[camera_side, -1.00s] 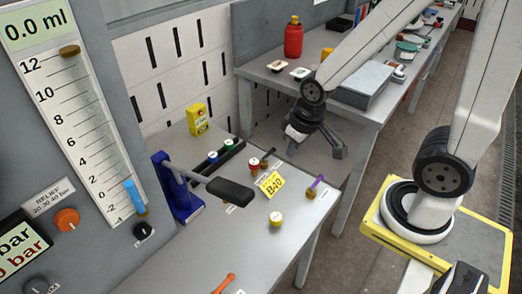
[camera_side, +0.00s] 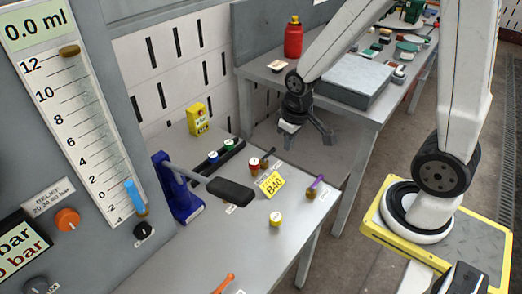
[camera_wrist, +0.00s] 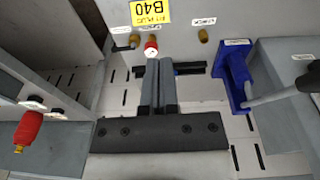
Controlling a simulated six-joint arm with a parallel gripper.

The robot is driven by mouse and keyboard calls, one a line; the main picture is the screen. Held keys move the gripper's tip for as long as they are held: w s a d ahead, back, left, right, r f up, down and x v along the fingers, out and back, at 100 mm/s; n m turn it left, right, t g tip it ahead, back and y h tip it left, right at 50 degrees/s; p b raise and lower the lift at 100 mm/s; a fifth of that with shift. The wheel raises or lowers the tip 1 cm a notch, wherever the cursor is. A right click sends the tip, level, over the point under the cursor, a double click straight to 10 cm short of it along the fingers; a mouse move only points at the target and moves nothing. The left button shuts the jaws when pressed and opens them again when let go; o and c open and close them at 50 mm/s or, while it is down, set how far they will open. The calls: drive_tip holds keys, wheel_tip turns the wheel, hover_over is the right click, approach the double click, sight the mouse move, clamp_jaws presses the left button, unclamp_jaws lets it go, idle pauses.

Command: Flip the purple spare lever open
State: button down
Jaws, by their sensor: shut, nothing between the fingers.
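The purple spare lever (camera_side: 317,182) sticks up at a tilt from a small brown base near the right edge of the grey bench in the side view. I cannot pick it out with certainty in the wrist view. My gripper (camera_wrist: 158,66) is shut with its dark fingers together and empty. In the side view my gripper (camera_side: 302,117) hangs beyond the bench's far right side, behind the lever and apart from it.
A blue pump with a black-handled arm (camera_side: 182,190) is farther left. A second table (camera_side: 365,118) with a grey box lies behind.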

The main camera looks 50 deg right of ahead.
sight(316, 183)
drive_tip(key=w+d+f+g, duration=0.4)
drive_tip(key=d+f, duration=0.5)
drive_tip(key=d, duration=0.3)
drive_tip(key=shift+f, duration=0.2)
drive_tip(key=x, duration=0.9)
drive_tip(key=s, duration=0.1)
drive_tip(key=s+f, duration=0.1)
drive_tip(key=shift+s, duration=0.3)
drive_tip(key=shift+s+f, duration=0.2)
drive_tip(key=shift+s, duration=0.55)
